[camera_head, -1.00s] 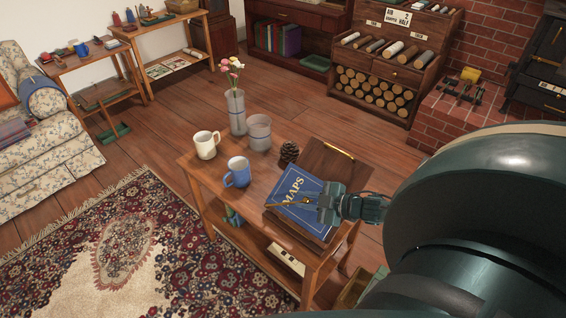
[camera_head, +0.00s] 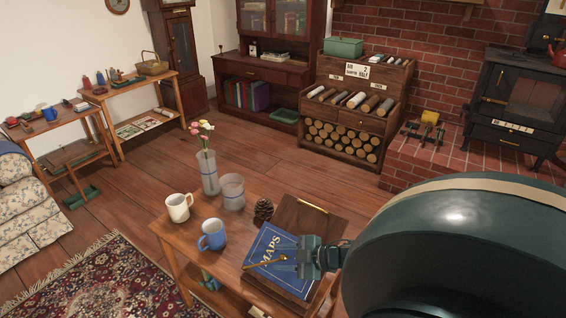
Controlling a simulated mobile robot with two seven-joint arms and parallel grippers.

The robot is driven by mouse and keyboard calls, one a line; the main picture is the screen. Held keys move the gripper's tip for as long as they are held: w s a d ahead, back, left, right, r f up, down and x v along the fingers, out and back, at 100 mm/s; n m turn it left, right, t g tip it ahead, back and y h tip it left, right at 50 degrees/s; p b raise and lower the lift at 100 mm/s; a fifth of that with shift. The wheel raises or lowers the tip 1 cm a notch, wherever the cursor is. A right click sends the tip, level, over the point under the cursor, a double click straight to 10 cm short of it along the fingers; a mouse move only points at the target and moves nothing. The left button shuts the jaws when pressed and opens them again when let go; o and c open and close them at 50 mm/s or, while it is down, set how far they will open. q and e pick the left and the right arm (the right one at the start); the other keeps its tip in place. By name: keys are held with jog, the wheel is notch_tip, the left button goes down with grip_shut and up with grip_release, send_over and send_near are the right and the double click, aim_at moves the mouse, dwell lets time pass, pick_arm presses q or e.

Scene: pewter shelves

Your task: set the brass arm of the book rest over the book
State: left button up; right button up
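The blue book (camera_head: 264,246), titled MAPS, lies on the wooden book rest (camera_head: 318,222) at the right end of the low table. The thin brass arm (camera_head: 262,264) extends across the lower part of the book's cover, its left tip near the left edge. Its right end runs in at the fingers of my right gripper (camera_head: 288,258), which is over the book's right side. Whether the fingers are closed on the arm is too small to tell. My large dark arm link hides the lower right. My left gripper is out of view.
A pine cone (camera_head: 263,209), a blue mug (camera_head: 212,235), a cream mug (camera_head: 179,207), a grey tumbler (camera_head: 232,192) and a flower vase (camera_head: 209,174) stand on the wooden table (camera_head: 174,232), left of the book rest. Floor (camera_head: 130,188) is open behind the table.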

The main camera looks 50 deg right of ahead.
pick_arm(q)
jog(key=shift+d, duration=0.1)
pick_arm(e)
jog(key=shift+s+d+r, duration=0.15)
jog(key=shift+s, duration=0.25)
pick_arm(q)
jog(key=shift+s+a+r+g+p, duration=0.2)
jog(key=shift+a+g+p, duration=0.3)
jog(key=shift+p, duration=0.9)
pick_arm(e)
jog(key=v, duration=1.2)
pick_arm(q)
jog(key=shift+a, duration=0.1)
pick_arm(e)
jog(key=shift+d+r, duration=0.1)
jog(key=shift+c, duration=0.5)
